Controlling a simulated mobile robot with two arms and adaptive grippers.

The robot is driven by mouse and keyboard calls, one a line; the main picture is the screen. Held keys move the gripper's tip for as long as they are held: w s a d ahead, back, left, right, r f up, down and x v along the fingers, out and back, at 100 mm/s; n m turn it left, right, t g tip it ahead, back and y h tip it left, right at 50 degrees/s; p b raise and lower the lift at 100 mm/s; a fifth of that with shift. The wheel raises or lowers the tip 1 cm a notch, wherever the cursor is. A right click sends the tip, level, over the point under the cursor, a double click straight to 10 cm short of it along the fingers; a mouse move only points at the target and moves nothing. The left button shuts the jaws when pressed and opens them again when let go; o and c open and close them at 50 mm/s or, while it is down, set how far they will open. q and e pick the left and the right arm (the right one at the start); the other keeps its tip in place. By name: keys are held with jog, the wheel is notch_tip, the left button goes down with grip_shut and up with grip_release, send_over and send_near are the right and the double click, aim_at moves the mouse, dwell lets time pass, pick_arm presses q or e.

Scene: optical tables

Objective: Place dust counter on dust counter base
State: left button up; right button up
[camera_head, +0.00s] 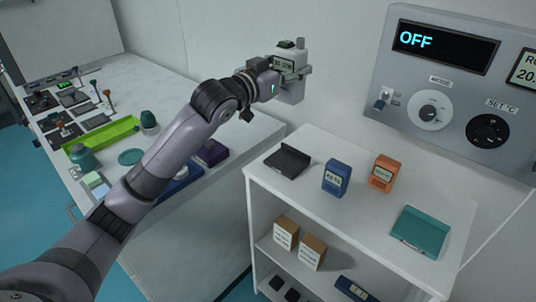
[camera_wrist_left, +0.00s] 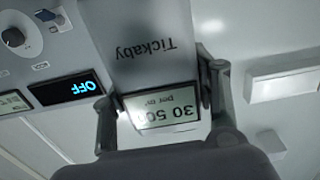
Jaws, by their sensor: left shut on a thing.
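My left gripper (camera_head: 285,78) is shut on a white dust counter (camera_head: 291,88), held upright in the air near the back wall, above and behind the shelf unit. In the left wrist view, the fingers of my left gripper (camera_wrist_left: 158,92) grip both sides of the dust counter (camera_wrist_left: 150,65), whose screen and lettering appear upside down. A dark grey tray-like base (camera_head: 287,162) lies on the shelf top's left part. A teal tray-like base (camera_head: 422,232) lies at its right. I cannot tell which is the dust counter base. My right gripper is out of view.
A blue box (camera_head: 336,178) and an orange box (camera_head: 383,173) with displays stand between the two bases on the shelf unit (camera_head: 350,223). A wall panel (camera_head: 455,75) reads OFF. A cluttered table (camera_head: 155,80) with a green tray (camera_head: 101,135) is at left.

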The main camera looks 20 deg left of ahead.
pick_arm(q)
notch_tip(320, 180, down, 20)
jog(key=shift+d+r+p, duration=0.15)
jog(key=shift+r+p, duration=0.05)
jog(key=shift+p, duration=0.2)
jog(key=shift+f, duration=0.1)
jog(key=o, duration=1.6)
jog(key=shift+f, duration=0.15)
jog(key=shift+o, duration=0.2)
jog(key=shift+s, duration=0.1)
jog(key=b+v, duration=0.1)
jog(key=v, duration=1)
jog(key=shift+s+r, duration=0.25)
jog(key=shift+s, duration=0.15)
